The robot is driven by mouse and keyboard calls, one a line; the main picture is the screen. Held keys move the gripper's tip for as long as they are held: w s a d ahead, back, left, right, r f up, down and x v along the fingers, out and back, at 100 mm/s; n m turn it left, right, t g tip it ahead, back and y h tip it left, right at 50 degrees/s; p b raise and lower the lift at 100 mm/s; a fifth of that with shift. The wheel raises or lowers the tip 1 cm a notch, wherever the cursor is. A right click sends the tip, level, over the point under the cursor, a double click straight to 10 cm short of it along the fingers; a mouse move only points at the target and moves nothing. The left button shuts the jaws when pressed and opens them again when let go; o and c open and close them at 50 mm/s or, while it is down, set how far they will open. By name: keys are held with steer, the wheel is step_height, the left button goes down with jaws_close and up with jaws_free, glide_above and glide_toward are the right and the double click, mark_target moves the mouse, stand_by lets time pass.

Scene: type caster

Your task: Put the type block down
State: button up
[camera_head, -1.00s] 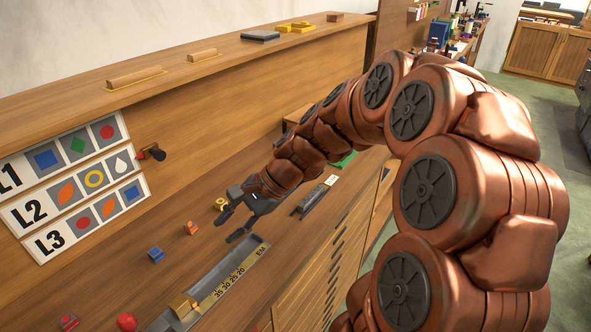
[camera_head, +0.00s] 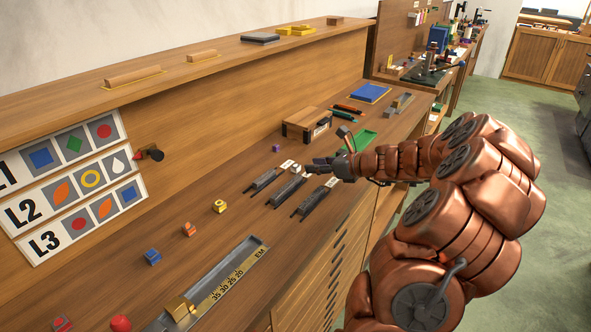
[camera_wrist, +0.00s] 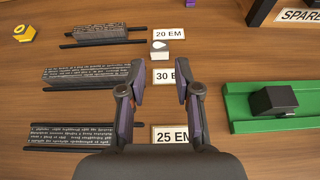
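A small white type block (camera_wrist: 160,50) with a drop-shaped top stands on the wooden bench between the 20 EM and 30 EM labels. It also shows in the head view (camera_head: 296,169), just left of my gripper. My gripper (camera_wrist: 160,78) is open. Its two dark fingers are apart, with nothing held between them, and the block lies just beyond the fingertips in the wrist view. In the head view my gripper (camera_head: 318,165) is low over the bench. The fingers partly cover the 30 EM label (camera_wrist: 166,75).
Dark text lines (camera_wrist: 92,76) lie left of the fingers. A green tray (camera_wrist: 240,105) with a dark block lies right. Orange (camera_head: 188,230), yellow (camera_head: 220,206) and blue (camera_head: 153,257) blocks stand near the ruler-marked composing stick (camera_head: 216,286). A wooden box (camera_head: 305,124) stands behind.

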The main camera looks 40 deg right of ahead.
mark_target(298, 166)
steer(key=shift+p+x, duration=0.4)
steer(key=shift+x, duration=2.95)
steer(key=shift+c, duration=0.2)
steer(key=shift+s, duration=0.1)
jaws_close()
